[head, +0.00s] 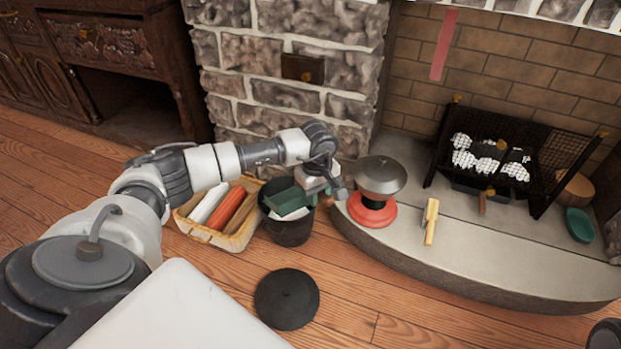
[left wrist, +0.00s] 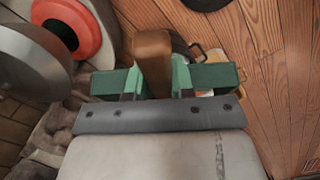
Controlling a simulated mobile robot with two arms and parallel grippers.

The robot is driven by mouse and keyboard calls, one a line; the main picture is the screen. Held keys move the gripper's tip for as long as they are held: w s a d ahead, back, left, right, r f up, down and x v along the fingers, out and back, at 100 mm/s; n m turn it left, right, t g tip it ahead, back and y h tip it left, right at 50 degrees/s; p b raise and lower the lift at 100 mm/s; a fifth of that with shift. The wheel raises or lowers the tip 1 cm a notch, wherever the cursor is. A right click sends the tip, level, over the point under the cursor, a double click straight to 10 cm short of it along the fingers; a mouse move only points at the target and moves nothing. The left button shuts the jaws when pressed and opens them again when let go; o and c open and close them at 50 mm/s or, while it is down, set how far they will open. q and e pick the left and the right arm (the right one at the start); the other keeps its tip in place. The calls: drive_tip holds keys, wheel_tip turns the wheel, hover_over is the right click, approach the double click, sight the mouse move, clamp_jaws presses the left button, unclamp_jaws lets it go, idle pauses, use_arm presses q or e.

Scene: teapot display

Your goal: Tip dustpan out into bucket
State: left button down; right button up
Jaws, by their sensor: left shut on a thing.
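The green dustpan (head: 285,202) is over the mouth of the black bucket (head: 288,232), which stands on the floor beside the hearth. My left gripper (head: 328,181) is just above the bucket's right rim. The bucket's inside is mostly hidden. My right gripper is not in view.
A basket (head: 247,236) of rolls stands left of the bucket. A round black lid (head: 287,298) lies on the floor in front. On the hearth (head: 490,265) are a grey pan (head: 380,175) over a red base (head: 371,213), a brush (head: 431,220) and a coal grate (head: 478,190).

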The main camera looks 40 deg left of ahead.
use_arm(q)
drive_tip(key=shift+s+d+f+t+y+b, duration=0.1)
drive_tip(key=shift+s+d+f+t+y, duration=0.2)
drive_tip(key=shift+d+f+y, duration=0.4)
drive_tip(key=shift+s+d+f+t+y+b, duration=0.15)
drive_tip(key=shift+d+f+t+y, duration=0.25)
drive_tip(key=shift+f+y, duration=0.35)
drive_tip(key=shift+s+d+f+t+y+b, duration=0.1)
drive_tip(key=shift+s+d+f+t+y, duration=0.15)
drive_tip(key=shift+d+f+y, duration=0.5)
drive_tip(key=shift+a+r, duration=0.1)
drive_tip(key=shift+r, duration=0.15)
